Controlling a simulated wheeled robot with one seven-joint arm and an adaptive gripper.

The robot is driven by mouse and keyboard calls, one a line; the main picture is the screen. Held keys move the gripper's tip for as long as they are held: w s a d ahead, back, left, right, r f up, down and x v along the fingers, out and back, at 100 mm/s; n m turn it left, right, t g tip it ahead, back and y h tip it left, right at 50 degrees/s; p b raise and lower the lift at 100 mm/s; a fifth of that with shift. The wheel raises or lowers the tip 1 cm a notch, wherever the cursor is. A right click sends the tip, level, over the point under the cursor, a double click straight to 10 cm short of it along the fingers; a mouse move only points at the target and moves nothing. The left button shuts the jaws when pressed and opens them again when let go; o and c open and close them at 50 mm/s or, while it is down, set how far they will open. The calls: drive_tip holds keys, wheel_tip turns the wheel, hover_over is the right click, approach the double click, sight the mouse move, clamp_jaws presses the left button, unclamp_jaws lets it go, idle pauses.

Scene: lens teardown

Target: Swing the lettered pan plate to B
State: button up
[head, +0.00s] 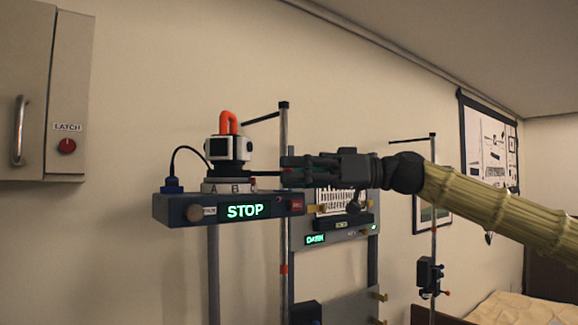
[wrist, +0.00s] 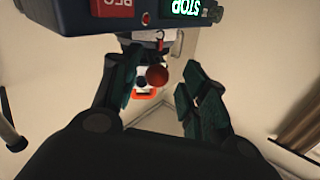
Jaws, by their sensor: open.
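The lettered pan plate (head: 228,187) is a pale round plate marked A and B in the head view, on top of a dark blue box (head: 176,208). A white and black camera-like unit (head: 228,150) with an orange handle (head: 228,122) stands on it. A thin dark rod (head: 267,173) reaches from the plate area toward my gripper (head: 286,170), which is just right of the unit. In the wrist view my gripper (wrist: 160,80) is open, with a red-brown ball knob (wrist: 157,75) showing between its fingers. I cannot tell whether they touch it. The letters are hidden there.
The box's display (head: 245,211) reads STOP. A vertical post (head: 284,230) stands close behind my fingertips. A lower panel (head: 338,228) with a green display stands right of the box. A wall cabinet (head: 25,90) and a LATCH knob (head: 66,146) are at the left.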

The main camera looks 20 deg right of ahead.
drive_tip(key=shift+w+a, duration=0.1)
drive_tip(key=shift+a, duration=0.3)
drive_tip(key=shift+w+a+f, duration=0.2)
drive_tip(key=shift+w+a, duration=0.05)
drive_tip(key=shift+w, duration=0.15)
drive_tip(key=shift+s+d, duration=0.1)
drive_tip(key=shift+s, duration=0.1)
drive_tip(key=shift+c, duration=0.6)
drive_tip(key=shift+w, duration=0.1)
clamp_jaws()
